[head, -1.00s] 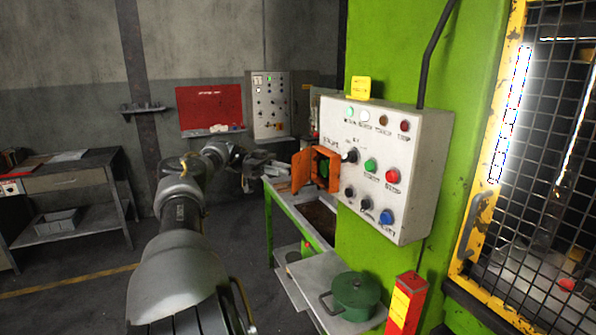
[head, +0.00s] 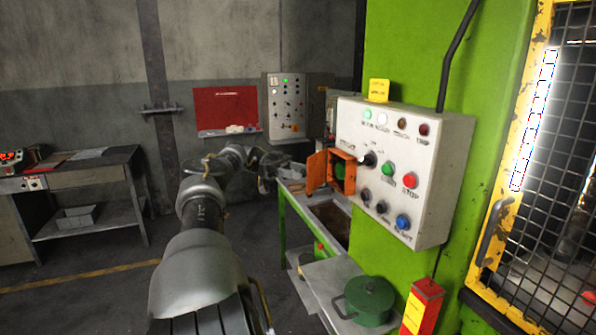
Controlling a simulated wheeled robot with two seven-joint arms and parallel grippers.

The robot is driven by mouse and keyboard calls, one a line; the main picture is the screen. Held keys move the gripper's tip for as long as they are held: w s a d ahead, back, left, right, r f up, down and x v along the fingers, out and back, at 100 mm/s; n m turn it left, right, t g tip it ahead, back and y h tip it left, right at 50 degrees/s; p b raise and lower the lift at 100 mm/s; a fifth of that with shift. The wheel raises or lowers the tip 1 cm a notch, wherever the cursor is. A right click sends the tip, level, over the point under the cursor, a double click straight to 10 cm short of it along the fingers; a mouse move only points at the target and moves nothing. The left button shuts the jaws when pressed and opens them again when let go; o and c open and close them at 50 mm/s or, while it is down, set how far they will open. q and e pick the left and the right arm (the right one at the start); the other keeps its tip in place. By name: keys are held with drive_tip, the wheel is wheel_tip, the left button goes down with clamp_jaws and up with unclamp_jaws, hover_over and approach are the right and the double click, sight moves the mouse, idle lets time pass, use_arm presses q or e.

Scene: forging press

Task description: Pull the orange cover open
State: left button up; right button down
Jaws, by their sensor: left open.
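The orange cover (head: 317,171) is the door of a small orange box (head: 342,172) on the left side of the control panel (head: 405,170). The cover stands swung out to the left, and a green button (head: 340,170) shows inside the box. My left gripper (head: 292,174) is open just left of the cover. A gap seems to lie between them, but the fingertips are small and touching cannot be ruled out. My right gripper is not in view.
A green-framed bench (head: 284,230) stands below the box. A green pot (head: 367,300) sits on a shelf under the panel, beside a red and yellow post (head: 422,305). A yellow-framed mesh guard (head: 512,150) is at the right.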

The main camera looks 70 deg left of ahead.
use_arm(q)
drive_tip(key=shift+r+b, duration=0.3)
drive_tip(key=shift+r, duration=0.25)
drive_tip(key=s+d+r+b, duration=0.6)
drive_tip(key=d+r+b, duration=0.5)
drive_tip(key=d+r, duration=0.1)
drive_tip(key=shift+d, duration=0.3)
drive_tip(key=shift+s, duration=0.1)
drive_tip(key=shift+c, duration=0.3)
